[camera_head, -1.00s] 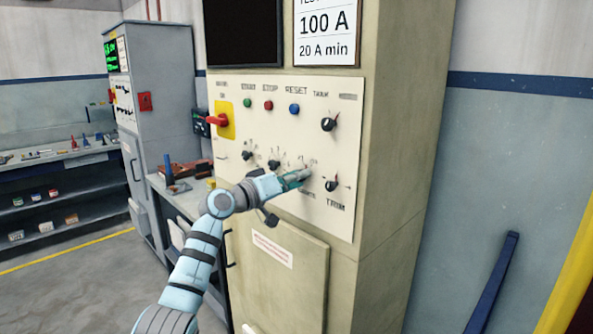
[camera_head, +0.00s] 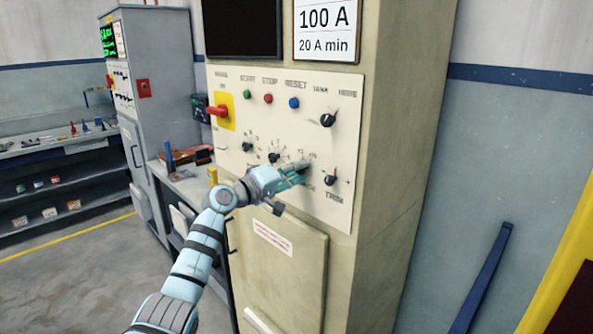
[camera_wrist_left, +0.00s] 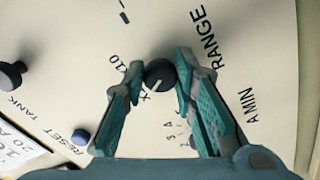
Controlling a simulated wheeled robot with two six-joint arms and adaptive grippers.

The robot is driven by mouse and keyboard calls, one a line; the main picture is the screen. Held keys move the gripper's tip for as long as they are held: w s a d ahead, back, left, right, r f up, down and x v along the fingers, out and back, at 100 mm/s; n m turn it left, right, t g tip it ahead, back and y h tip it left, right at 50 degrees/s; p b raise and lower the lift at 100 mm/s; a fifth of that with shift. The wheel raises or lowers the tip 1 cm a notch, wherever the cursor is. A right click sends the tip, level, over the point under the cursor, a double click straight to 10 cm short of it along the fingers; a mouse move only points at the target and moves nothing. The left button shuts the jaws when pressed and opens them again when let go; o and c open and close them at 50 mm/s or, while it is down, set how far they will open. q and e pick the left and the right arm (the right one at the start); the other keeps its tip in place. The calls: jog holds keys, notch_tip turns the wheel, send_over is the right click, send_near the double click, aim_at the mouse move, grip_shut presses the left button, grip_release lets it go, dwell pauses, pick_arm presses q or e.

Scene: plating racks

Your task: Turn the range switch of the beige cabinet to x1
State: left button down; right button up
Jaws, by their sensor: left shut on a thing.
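The beige cabinet (camera_head: 388,150) stands in the middle of the head view with a cream control panel (camera_head: 232,165) on its front. My left gripper (camera_head: 300,171) reaches the panel's lower part, left of the TRIM knob (camera_head: 330,176), and largely hides the range switch there. In the left wrist view the range switch (camera_wrist_left: 160,73) is a round black knob with a pale pointer line toward the lower left, near an X mark. The fingertips of my left gripper (camera_wrist_left: 161,68) are shut on its two sides. The x10 mark is left of the knob. My right gripper is not in view.
The TANK knob (camera_head: 328,120), a red handle on a yellow plate (camera_head: 226,112) and green, red and blue buttons share the panel. A workbench (camera_head: 190,185) and a grey cabinet (camera_head: 160,80) stand left. Open floor (camera_head: 75,275) lies at lower left.

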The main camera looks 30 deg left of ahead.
pick_arm(q)
jog(key=c, duration=1.3)
grip_release()
jog(key=v, duration=1.2)
